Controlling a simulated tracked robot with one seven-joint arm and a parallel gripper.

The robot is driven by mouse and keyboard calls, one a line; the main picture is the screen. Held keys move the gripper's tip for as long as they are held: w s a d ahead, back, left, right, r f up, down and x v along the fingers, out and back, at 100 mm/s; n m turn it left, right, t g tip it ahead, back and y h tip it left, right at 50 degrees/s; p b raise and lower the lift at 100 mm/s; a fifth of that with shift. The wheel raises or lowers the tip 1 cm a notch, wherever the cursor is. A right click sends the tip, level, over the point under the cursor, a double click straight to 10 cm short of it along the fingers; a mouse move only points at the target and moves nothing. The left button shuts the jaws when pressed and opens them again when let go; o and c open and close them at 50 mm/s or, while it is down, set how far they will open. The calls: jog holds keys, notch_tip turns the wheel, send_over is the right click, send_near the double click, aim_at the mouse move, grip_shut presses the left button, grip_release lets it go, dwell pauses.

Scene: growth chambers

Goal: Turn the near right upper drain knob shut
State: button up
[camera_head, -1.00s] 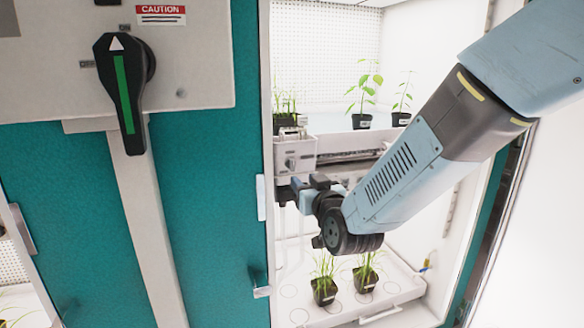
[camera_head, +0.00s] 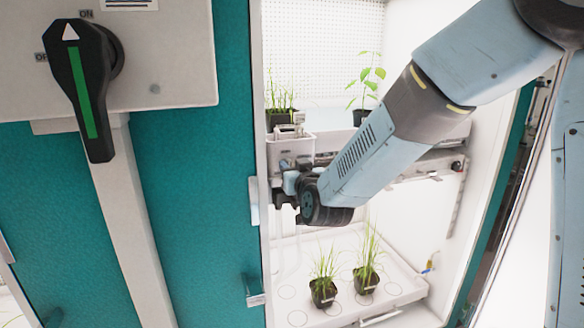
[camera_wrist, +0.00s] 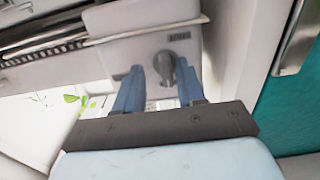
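A grey drain knob (camera_wrist: 166,67) sits on the front of a white drain box (camera_wrist: 135,58) in the wrist view. In the head view the white box (camera_head: 291,148) hangs at the left front of the upper shelf, and the knob is hidden there. My gripper (camera_wrist: 161,84) has its two blue fingers apart, one on each side of the knob. A gap seems to show between each finger and the knob; contact cannot be told. In the head view my gripper (camera_head: 284,194) is at the lower front of the box.
Potted grass (camera_head: 323,278) stands on the lower tray (camera_head: 395,290). Potted plants (camera_head: 364,85) stand on the upper shelf. A teal door (camera_head: 195,190) with handles borders the opening on the left. A large black switch handle (camera_head: 80,90) is at the far left.

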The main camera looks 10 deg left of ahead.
jog(key=shift+w+a+r, duration=0.1)
jog(key=shift+a+r, duration=0.05)
jog(key=shift+a, duration=0.15)
jog(key=shift+c, duration=1.3)
jog(key=shift+r, duration=0.1)
grip_shut()
